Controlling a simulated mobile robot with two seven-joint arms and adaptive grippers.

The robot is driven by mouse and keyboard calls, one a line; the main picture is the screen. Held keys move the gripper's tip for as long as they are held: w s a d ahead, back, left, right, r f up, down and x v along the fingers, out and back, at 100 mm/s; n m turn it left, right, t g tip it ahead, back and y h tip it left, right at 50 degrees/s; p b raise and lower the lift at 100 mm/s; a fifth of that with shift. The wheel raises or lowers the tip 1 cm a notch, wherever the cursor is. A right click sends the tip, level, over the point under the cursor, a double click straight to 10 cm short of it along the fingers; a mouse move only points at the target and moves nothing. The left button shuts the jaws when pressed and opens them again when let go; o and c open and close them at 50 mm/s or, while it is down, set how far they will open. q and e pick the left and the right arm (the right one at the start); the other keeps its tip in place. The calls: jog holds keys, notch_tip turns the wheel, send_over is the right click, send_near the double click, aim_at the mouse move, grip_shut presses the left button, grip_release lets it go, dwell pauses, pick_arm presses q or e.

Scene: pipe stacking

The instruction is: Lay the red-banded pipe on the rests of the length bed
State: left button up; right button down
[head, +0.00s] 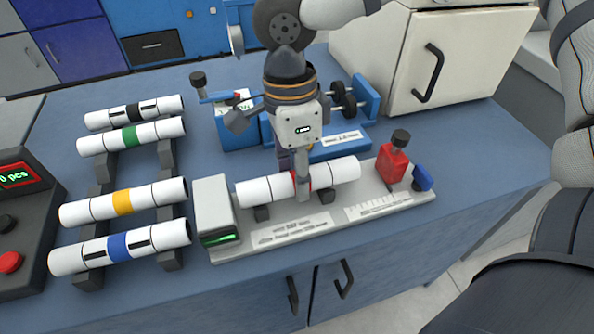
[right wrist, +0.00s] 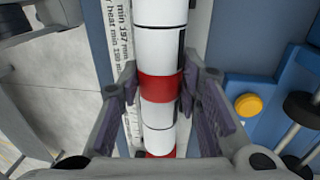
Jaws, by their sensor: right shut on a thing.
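The red-banded pipe (head: 342,173) is white, with its red band mostly hidden behind a finger in the head view. The band shows clearly between the fingers in the right wrist view (right wrist: 161,88). My right gripper (head: 303,190) comes down from above and is shut on the pipe at the band. The pipe lies along the length bed (head: 330,223), over its dark rests (head: 262,213). Whether it bears fully on the rests or hovers slightly is hard to tell. The bed has an end block (head: 213,205) with a green display at its left.
A dark rack (head: 168,210) at the left holds several pipes with black, green, yellow and blue bands. A red block (head: 392,164) with a black knob stands at the bed's right end. A blue fixture (head: 368,98) is behind, near a cream cabinet (head: 410,60).

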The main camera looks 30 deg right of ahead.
jog(key=shift+f, duration=0.45)
jog(key=c, duration=1.1)
grip_release()
jog(key=shift+r, duration=0.1)
jog(key=r, duration=0.4)
jog(key=w+r, duration=0.1)
jog(key=r, duration=0.6)
jog(key=shift+w+d+r, duration=0.1)
jog(key=shift+w+r, duration=0.2)
jog(key=shift+r, duration=0.05)
